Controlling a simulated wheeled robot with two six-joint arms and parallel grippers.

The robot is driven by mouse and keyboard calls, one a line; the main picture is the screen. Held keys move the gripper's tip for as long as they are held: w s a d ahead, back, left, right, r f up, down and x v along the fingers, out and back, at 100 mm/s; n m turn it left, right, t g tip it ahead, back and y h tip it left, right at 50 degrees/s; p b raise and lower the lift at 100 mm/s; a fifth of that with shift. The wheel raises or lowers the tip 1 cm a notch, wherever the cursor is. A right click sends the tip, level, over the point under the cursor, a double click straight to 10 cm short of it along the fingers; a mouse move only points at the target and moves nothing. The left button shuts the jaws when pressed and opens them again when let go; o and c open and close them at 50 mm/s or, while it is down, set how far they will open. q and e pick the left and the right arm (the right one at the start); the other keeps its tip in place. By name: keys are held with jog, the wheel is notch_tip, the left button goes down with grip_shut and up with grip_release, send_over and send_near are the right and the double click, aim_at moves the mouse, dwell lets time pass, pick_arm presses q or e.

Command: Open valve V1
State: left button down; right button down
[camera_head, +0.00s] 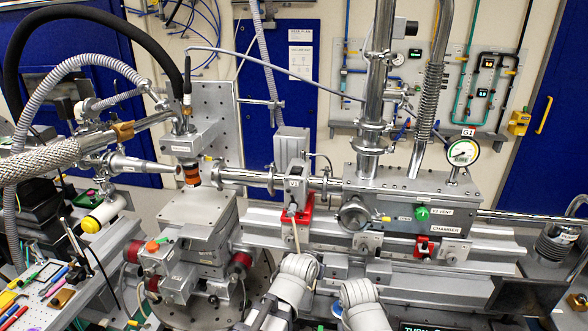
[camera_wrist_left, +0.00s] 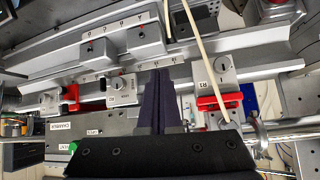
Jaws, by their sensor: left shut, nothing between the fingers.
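Valve V1 (camera_head: 295,186) is a grey upright body with a V1 label on the beam pipe, left of the chamber, with a red bracket (camera_head: 303,214) at its foot. The red bracket also shows in the left wrist view (camera_wrist_left: 220,101), where the scene appears upside down. I cannot tell from these views whether the valve is open or closed. My left gripper (camera_wrist_left: 166,78) has its dark fingers shut together and empty, in front of the rail fittings. I cannot make out its fingers in the head view.
The chamber (camera_head: 385,190) with a green knob (camera_head: 422,213) and gauge G1 (camera_head: 463,152) stands to the right. A pale thin rod or cable (camera_wrist_left: 207,60) runs close by the red bracket. A bench with tools (camera_head: 45,290) is at lower left.

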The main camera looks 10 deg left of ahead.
pick_arm(q)
jog(key=w+a+r+t, duration=0.3)
jog(key=r, duration=0.4)
jog(key=w+a+r+n+t+y+p, duration=0.1)
jog(key=w+a+r+t, duration=0.2)
jog(key=r, duration=0.4)
jog(key=w+a+r+n+t, duration=0.1)
jog(key=w+a+r+t, duration=0.2)
jog(key=r, duration=0.4)
jog(key=shift+a+r+t, duration=0.3)
jog(key=shift+a+t, duration=0.15)
jog(key=shift+t, duration=0.55)
jog(key=shift+w+p, duration=0.25)
jog(key=shift+p, duration=0.05)
notch_tip(320, 180, up, 2)
jog(key=p, duration=0.2)
send_over(294, 177)
jog(key=w, duration=0.1)
jog(key=shift+r, duration=0.2)
jog(key=f+b, duration=0.1)
jog(key=s+f+b, duration=0.1)
jog(key=f+b, duration=0.1)
jog(key=shift+s+f, duration=0.1)
jog(key=shift+f, duration=0.15)
jog(key=shift+s+f+b, duration=0.1)
jog(key=shift+f+b, duration=0.3)
jog(key=shift+b, duration=0.1)
jog(key=shift+f, duration=0.1)
